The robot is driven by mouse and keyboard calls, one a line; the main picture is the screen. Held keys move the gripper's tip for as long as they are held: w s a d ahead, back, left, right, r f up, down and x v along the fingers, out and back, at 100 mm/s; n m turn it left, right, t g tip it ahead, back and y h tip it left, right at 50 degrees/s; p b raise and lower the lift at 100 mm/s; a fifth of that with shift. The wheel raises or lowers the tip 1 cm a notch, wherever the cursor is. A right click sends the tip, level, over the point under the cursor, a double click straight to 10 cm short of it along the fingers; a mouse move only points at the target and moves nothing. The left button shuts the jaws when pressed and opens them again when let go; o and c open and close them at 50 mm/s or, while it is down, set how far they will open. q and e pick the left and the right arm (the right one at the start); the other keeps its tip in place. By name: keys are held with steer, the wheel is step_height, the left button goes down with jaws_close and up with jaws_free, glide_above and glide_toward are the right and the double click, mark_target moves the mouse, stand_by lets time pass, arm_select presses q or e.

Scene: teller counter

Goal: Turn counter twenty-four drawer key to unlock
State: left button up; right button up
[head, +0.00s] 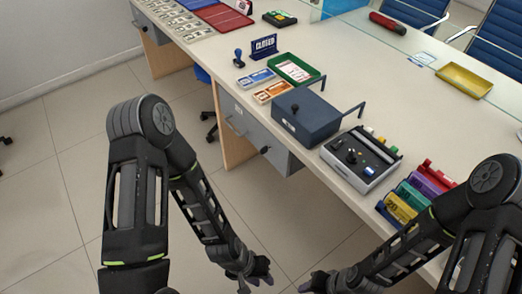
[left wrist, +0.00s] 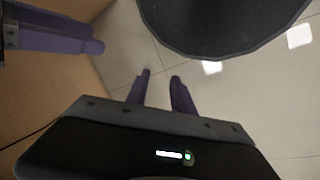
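The grey drawer front (head: 252,128) is under the counter's near edge in the head view. A bar handle (head: 236,122) is on its left part, and a small dark knob, which looks like the key (head: 265,150), sticks out further right. Its turn angle is too small to tell. My left gripper (head: 262,278) is low in front of the counter, well apart from the drawer. In the left wrist view its two fingers (left wrist: 160,88) are apart with nothing between them. My right gripper (head: 308,286) is at the bottom edge of the head view, partly cut off; its fingers are unclear.
A green tray (head: 293,68) and a closed sign (head: 264,46) are behind. The tiled floor (head: 60,180) before the counter is clear.

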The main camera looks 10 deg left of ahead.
arm_select(q)
steer(key=w+d+f+n+h+b, duration=0.2)
steer(key=w+f+n+h+b, duration=0.3)
steer(key=w+n, duration=0.55)
steer(key=n+t+h+b, duration=0.2)
steer(key=n+t+b, duration=0.3)
steer(key=n+t, duration=0.9)
glide_toward(265, 150)
steer(key=shift+w+a+r+n+g, duration=0.2)
steer(key=shift+w+r+n+g, duration=0.25)
steer(key=shift+n, duration=0.2)
steer(key=x, duration=0.7)
steer(key=shift+w+d, duration=0.25)
steer(key=shift+d, duration=0.05)
